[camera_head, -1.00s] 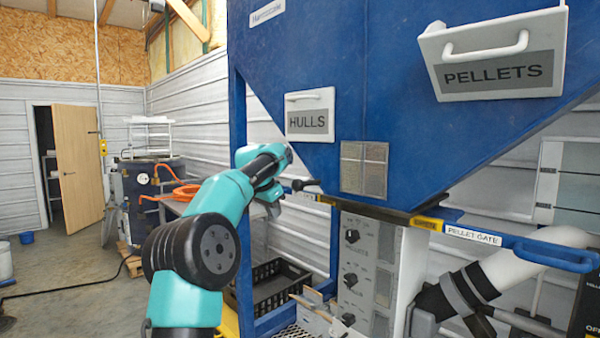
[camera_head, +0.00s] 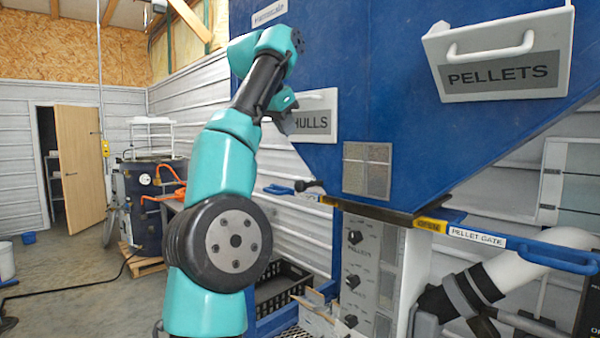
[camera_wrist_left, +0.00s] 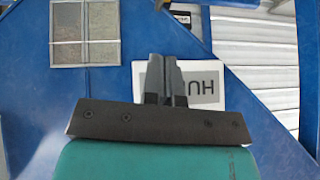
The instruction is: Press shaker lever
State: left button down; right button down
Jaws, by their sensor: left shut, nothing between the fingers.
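My left gripper (camera_head: 284,122) is shut and empty, in front of the left edge of the white HULLS bin (camera_head: 318,106) on the blue hopper. In the left wrist view its grey fingers (camera_wrist_left: 165,72) are together over the bin, whose label appears upside down. A short black-knobbed lever (camera_head: 308,186) sticks out at the hopper's lower left edge, below the gripper and apart from it. No label naming it the shaker lever is readable. The lever does not show clearly in the left wrist view. My right gripper is out of view.
The PELLETS bin (camera_head: 497,55) hangs at upper right. A mesh window (camera_head: 367,170) sits low on the hopper. The blue PELLET GATE bar (camera_head: 530,250) juts to the right. A control panel with black knobs (camera_head: 354,237) and a black crate (camera_head: 280,288) are below.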

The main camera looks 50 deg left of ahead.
pick_arm(q)
jog(key=shift+f, duration=0.1)
send_over(299, 183)
jog(key=f, duration=0.8)
jog(key=shift+w+d, duration=0.15)
jog(key=shift+w, duration=0.05)
jog(key=shift+s+a+f, duration=0.15)
jog(key=shift+f, duration=0.75)
jog(key=shift+s+a+f, duration=0.1)
jog(key=shift+s+f, duration=0.05)
jog(key=shift+f, duration=0.75)
jog(key=shift+w, duration=0.1)
